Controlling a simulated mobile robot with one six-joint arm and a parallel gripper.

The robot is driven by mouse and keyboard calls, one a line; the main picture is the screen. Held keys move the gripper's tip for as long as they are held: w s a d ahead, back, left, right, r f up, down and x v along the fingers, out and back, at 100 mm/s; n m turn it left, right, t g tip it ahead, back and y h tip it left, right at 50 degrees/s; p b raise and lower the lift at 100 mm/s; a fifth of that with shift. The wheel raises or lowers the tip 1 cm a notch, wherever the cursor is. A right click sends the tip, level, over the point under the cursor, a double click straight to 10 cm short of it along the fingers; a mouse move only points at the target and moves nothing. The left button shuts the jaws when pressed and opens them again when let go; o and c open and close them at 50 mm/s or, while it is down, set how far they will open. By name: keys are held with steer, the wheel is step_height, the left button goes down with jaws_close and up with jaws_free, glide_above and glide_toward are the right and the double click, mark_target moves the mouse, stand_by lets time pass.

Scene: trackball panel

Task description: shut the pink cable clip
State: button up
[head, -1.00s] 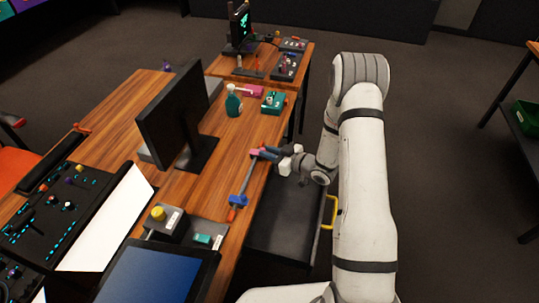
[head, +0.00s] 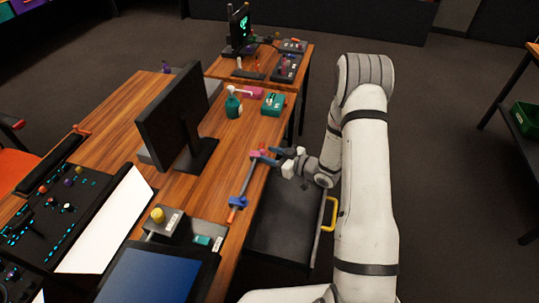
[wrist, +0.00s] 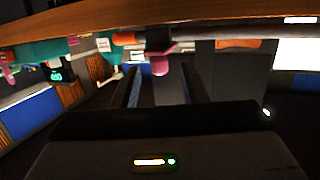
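The pink cable clip (head: 255,154) is at the right edge of the wooden desk, at the far end of a grey cable (head: 246,177). In the wrist view the pink clip (wrist: 161,76) has a flat part above and a rounded part hanging down. Whether it is latched I cannot tell. My gripper (head: 267,157) is just right of the clip. In the wrist view its two dark fingers (wrist: 161,88) are apart, with the clip showing between them. Nothing is visibly gripped, and I cannot see contact.
A blue clip (head: 238,201) and an orange piece (head: 231,215) sit at the near end of the cable. A dark open drawer (head: 285,222) with a yellow handle (head: 331,213) lies below my gripper. A monitor (head: 172,115) stands left; a green bottle (head: 233,103) stands farther back.

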steer(key=v, duration=0.6)
steer(key=shift+s+d+b, duration=0.25)
steer(key=shift+d+b, duration=0.05)
steer(key=shift+b, duration=0.05)
steer(key=shift+r, duration=0.1)
steer(key=w+d+r+m+h, duration=0.2)
steer(key=w+d+r+h, duration=0.2)
steer(key=r+h, duration=0.3)
steer(key=s+d+r+m+g+h, duration=0.1)
steer(key=s+d+r+m+h, duration=0.4)
steer(key=r, duration=0.3)
steer(key=s+a+r+m+g, duration=0.1)
steer(key=s+r+g, duration=0.1)
steer(key=s, duration=0.6)
steer(key=s+a+r+m+g, duration=0.1)
steer(key=s+a+r+g, duration=0.1)
steer(key=s, duration=0.6)
steer(key=s+a+r+m+g, duration=0.1)
steer(key=s+a+r+g, duration=0.1)
steer(key=s, duration=0.6)
steer(key=shift+s+r, duration=0.4)
steer(key=shift+r, duration=0.4)
